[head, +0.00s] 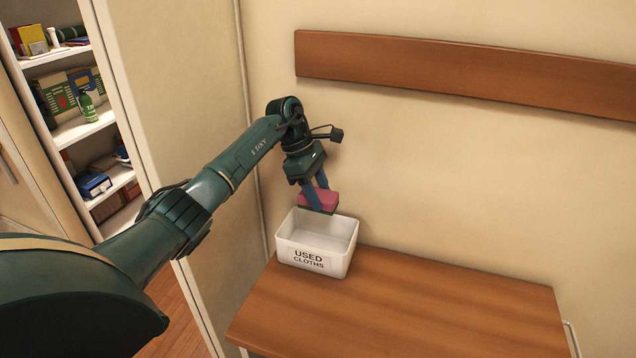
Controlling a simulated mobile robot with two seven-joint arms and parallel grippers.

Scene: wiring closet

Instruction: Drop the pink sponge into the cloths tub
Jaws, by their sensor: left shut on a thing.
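The pink sponge (324,198) is a small pink block with a dark underside. My left gripper (318,194) is shut on it, pointing down. It holds the sponge over the back part of the cloths tub (310,260), around the height of the far rim or a little above. The tub is a white open box lettered "USED CLOTHS", and the part of its inside that shows looks empty. It stands at the back left of a wooden table. Part of the sponge is hidden by the gripper fingers. My right gripper is not in view.
The wooden table top (430,310) is clear to the right of the tub. A wooden rail (460,72) runs along the wall above. At left, shelves (85,130) with boxes and a green bottle (87,106) stand behind a pale panel (185,100).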

